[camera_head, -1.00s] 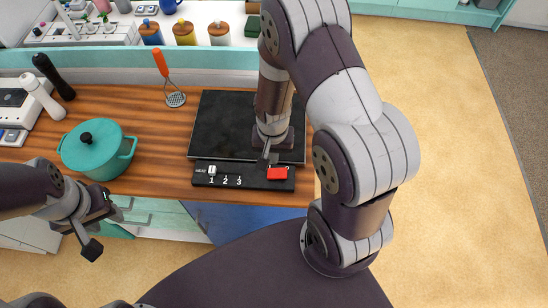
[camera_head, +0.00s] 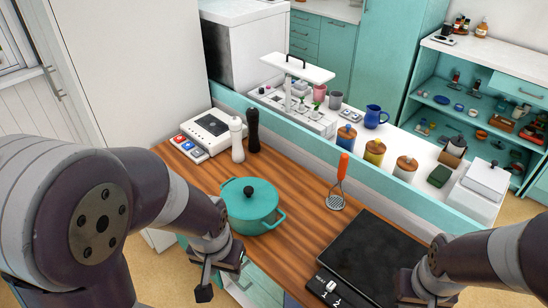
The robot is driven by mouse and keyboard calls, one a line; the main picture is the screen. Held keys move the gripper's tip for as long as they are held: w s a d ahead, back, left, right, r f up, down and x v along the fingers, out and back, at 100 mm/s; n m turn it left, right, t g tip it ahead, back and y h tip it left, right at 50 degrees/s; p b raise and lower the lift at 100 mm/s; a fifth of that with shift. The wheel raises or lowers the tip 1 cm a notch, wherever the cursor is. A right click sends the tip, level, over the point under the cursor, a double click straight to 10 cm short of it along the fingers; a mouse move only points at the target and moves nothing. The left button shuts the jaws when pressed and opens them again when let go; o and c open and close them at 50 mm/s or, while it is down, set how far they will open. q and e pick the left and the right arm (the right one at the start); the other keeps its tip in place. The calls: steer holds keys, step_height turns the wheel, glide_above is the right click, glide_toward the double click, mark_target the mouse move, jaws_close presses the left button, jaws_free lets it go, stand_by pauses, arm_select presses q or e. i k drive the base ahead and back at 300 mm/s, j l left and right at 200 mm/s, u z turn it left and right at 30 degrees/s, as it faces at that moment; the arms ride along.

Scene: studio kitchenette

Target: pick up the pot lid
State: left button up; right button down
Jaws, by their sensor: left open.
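The pot lid (camera_head: 262,202) is teal with a round dark knob (camera_head: 249,190) on top. It sits on the teal pot (camera_head: 256,224), which stands on the wooden counter. My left gripper (camera_head: 221,278) is open and empty, in front of the pot and apart from it, by the counter's front edge. My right gripper (camera_head: 412,292) is at the bottom right, over the black cooktop's near side; its fingers are not clear.
The black cooktop (camera_head: 365,252) lies right of the pot. An orange-handled masher (camera_head: 341,180) stands behind. A white shaker (camera_head: 237,140) and a black one (camera_head: 253,130) stand behind the pot. The wooden counter (camera_head: 295,225) is bare between pot and cooktop.

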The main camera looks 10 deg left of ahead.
mark_target(245, 198)
steer(key=i+j+z, duration=0.15)
steer(key=j+z, duration=0.6)
steer(key=j, duration=0.15)
steer(key=j+z, duration=0.4)
steer(key=j, duration=0.15)
steer(key=j+z, duration=0.35)
steer(key=j, duration=0.15)
